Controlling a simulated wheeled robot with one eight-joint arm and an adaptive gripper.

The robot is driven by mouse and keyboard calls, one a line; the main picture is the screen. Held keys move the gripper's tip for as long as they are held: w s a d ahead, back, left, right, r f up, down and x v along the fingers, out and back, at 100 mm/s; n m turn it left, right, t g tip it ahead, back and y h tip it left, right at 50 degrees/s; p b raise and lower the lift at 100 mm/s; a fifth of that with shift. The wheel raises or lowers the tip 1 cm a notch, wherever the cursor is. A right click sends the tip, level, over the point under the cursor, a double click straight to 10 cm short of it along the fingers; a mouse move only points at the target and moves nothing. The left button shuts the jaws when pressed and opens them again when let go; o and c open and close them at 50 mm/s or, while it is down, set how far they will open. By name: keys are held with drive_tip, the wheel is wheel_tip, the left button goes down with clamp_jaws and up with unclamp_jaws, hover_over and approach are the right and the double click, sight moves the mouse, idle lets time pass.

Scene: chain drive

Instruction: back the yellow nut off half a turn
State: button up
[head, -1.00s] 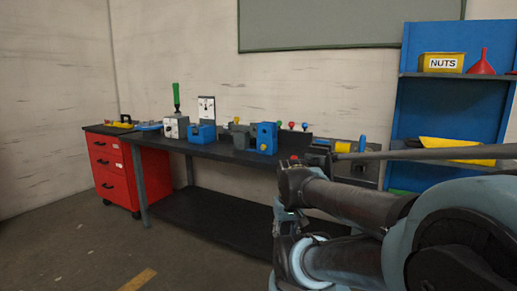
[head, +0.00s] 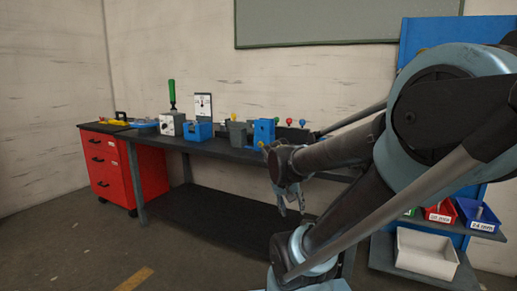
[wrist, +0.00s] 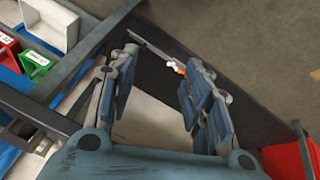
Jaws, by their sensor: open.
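I cannot make out the yellow nut for certain in either view. A small yellow knob (head: 234,116) shows above a grey block on the bench (head: 225,151), and a bit of yellow (head: 262,145) shows beside the blue upright block (head: 264,132), partly behind my arm. My gripper (head: 291,207) hangs in front of the bench, below its top edge. In the wrist view my gripper (wrist: 160,58) is open, with nothing held between its fingers. A small white and orange thing (wrist: 177,68) shows beyond the fingertips, too small to name.
A red drawer cabinet (head: 127,172) stands under the bench's left end. A blue block (head: 199,131) and a green-handled tool (head: 172,95) are on the bench. A blue rack with a white bin (head: 425,253) and red and blue bins stands at right. Floor at front left is clear.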

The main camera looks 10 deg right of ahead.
drive_tip(key=w+d+r+m+t+h, duration=0.1)
drive_tip(key=w+r+m+t+h, duration=0.2)
drive_tip(key=w, duration=0.7)
drive_tip(key=m+t+h, duration=0.4)
drive_tip(key=m+t, duration=0.3)
drive_tip(key=t, duration=0.1)
approach(260, 144)
drive_tip(key=x, duration=0.8)
drive_tip(key=shift+w+d, duration=0.25)
drive_tip(key=shift+w, duration=0.05)
drive_tip(key=shift+c, duration=0.6)
drive_tip(key=c, duration=0.9)
